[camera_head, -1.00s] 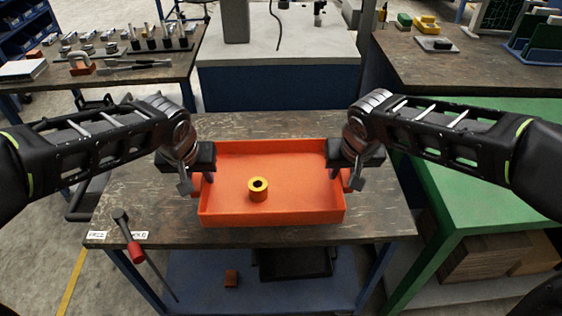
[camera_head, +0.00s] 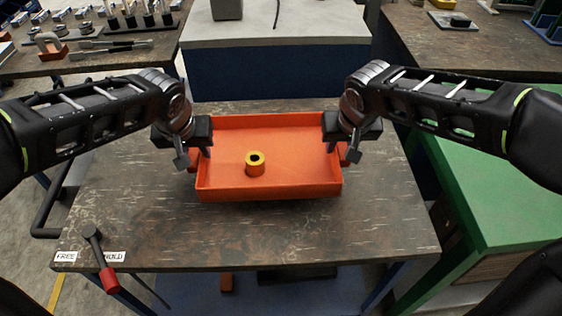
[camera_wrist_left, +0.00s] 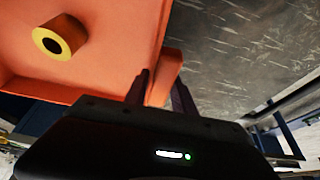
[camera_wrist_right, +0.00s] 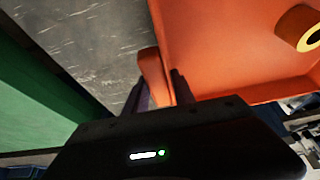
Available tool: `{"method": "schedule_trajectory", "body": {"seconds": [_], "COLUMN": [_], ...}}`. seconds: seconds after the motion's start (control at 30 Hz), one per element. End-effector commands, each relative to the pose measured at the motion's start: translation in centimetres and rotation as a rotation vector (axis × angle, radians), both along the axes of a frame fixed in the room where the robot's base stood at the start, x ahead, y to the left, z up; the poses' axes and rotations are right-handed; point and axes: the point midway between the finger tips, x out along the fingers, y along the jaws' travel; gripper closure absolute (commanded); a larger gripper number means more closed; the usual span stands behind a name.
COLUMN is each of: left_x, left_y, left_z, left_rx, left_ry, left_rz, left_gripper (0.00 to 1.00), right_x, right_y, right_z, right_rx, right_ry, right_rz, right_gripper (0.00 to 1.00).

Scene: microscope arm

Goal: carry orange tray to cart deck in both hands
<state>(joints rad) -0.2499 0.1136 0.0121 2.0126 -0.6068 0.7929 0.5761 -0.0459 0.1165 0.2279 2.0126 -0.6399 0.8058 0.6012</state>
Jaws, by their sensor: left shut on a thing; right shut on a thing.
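The orange tray (camera_head: 270,190) is level in the head view, over the middle of the cart's dark, worn deck (camera_head: 320,240). I cannot tell whether its underside touches the deck. A yellow ring-shaped part (camera_head: 255,164) with a dark hole stands inside it, left of centre. My left gripper (camera_head: 194,160) is shut on the tray's left handle (camera_wrist_left: 166,76). My right gripper (camera_head: 344,158) is shut on its right handle (camera_wrist_right: 152,72). The ring part also shows in both wrist views.
A lever with a red grip (camera_head: 110,280) is at the deck's front left corner, by FREE and HOLD labels. A green surface (camera_head: 490,180) stands close on the right. A grey-topped bench (camera_head: 290,25) stands behind, a tool bench (camera_head: 90,60) back left.

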Motion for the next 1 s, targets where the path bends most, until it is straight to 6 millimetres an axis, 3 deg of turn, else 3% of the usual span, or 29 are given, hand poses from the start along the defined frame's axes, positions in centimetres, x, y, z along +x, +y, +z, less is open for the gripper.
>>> {"method": "schedule_trajectory", "body": {"seconds": [0.37,0.9,0.93,1.0], "left_x": [0.0,0.0,0.0,0.0], "left_y": [0.0,0.0,0.0,0.0], "left_z": [-1.2,-5.1,-5.1,-4.7], "left_rx": [0.000,0.000,0.000,0.000], "left_ry": [-0.002,-0.002,0.000,0.000], "left_rz": [0.000,0.000,0.000,0.000], "left_gripper": [1.00,1.00,0.68,0.63], "right_x": [0.0,0.0,0.0,0.0], "right_y": [0.0,0.0,0.0,0.0], "right_z": [-1.2,-5.1,-5.1,-4.8], "right_rx": [0.000,0.000,0.000,0.000], "right_ry": [-0.002,-0.002,0.000,0.000], "right_rz": [0.000,0.000,0.000,0.000], "right_gripper": [1.00,1.00,0.68,0.63]}}
